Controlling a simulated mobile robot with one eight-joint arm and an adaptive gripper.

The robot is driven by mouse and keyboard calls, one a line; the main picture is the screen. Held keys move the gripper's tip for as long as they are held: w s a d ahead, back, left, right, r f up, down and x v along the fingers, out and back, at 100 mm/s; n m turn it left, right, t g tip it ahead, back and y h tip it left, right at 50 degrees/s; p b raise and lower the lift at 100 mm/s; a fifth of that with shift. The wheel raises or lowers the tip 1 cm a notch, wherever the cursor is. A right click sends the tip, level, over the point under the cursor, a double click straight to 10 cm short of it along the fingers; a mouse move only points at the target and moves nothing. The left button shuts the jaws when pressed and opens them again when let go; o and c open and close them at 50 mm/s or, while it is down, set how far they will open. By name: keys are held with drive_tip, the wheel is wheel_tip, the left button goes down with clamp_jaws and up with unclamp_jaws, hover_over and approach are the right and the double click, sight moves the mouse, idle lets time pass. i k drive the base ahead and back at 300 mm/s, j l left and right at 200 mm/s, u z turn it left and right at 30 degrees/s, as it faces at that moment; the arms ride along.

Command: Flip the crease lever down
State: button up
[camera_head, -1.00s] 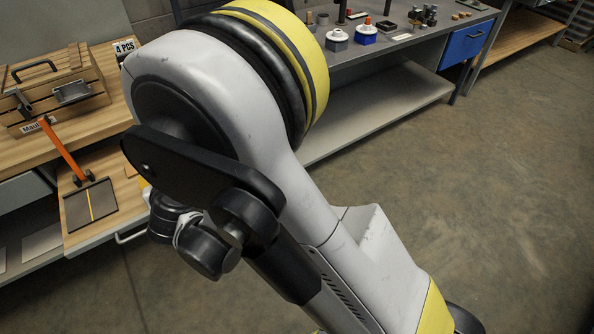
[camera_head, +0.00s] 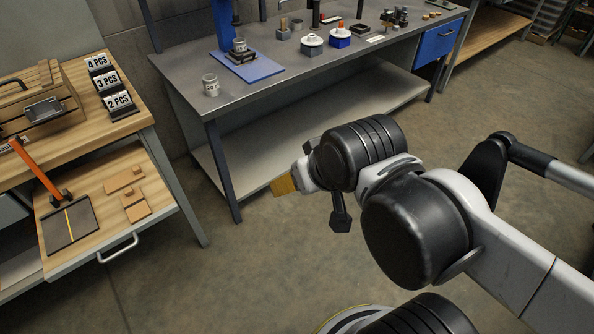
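The crease lever is an orange-red bar (camera_head: 36,171) that rises at a slant from a black pivot beside a dark creasing plate (camera_head: 62,232) with a yellow line. The plate lies flat on a pulled-out wooden drawer board at the left. The lever is tilted up, its top end near the bench edge. My gripper (camera_head: 285,185) seems to be the ochre-tipped end of my arm, over the floor right of the drawer and well apart from the lever. Its fingers are too small and edge-on to tell open from shut.
Small brown cardboard pieces (camera_head: 126,190) lie on the drawer board (camera_head: 98,207), right of the plate. A wooden crate and number signs (camera_head: 107,82) stand on the bench above. A grey workbench (camera_head: 185,70) with insulator parts stands behind. Floor between drawer and arm is clear.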

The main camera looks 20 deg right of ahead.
sight(15, 141)
drive_tip(key=u, duration=1.3)
